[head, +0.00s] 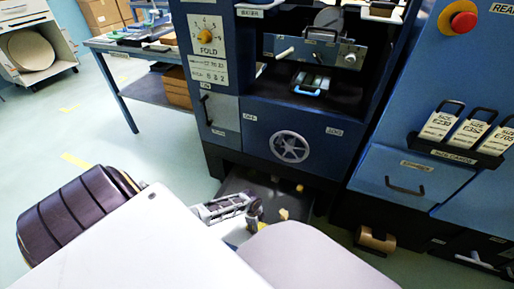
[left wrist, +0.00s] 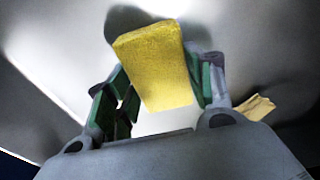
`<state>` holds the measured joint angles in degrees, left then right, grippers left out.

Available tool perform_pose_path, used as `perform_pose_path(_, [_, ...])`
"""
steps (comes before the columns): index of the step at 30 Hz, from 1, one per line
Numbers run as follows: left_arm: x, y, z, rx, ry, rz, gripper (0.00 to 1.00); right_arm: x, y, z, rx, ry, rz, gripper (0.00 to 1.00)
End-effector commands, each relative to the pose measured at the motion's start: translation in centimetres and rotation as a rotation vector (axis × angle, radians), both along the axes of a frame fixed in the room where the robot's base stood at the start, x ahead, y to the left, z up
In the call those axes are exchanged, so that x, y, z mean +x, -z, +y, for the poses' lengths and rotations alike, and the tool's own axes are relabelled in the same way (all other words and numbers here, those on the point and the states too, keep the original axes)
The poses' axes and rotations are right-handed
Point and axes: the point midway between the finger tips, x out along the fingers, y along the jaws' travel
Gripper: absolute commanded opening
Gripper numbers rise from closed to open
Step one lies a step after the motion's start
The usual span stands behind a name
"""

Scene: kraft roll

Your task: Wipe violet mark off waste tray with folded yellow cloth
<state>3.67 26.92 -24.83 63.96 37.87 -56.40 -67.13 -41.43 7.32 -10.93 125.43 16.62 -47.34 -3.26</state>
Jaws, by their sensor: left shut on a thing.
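The folded yellow cloth (left wrist: 153,65) is held between the green-padded fingers of my left gripper (left wrist: 160,88) in the left wrist view. In the head view my left gripper (head: 252,212) is low over the dark waste tray (head: 262,188) under the machine. My own white body parts hide the tray's near side. I cannot tell whether the cloth touches the tray. No violet mark is visible in either view. My right gripper is not in view.
Small kraft scraps (head: 283,214) lie on the tray; one scrap (left wrist: 258,106) shows right of the gripper in the left wrist view. The blue machine with its handwheel (head: 289,147) rises behind the tray. A kraft roll (head: 376,239) is low at the right. Open floor lies left.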

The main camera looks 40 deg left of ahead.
Motion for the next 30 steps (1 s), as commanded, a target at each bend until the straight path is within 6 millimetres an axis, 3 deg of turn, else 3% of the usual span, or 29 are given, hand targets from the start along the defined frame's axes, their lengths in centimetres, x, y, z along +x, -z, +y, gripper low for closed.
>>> perform_pose_path(8, [-0.6,0.3,-0.1,0.0,0.001,0.008,0.34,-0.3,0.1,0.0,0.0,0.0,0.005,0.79])
perform_pose_path(30, [-4.0,0.1,-1.2,0.001,0.001,0.01,0.34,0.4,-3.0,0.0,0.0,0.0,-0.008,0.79])
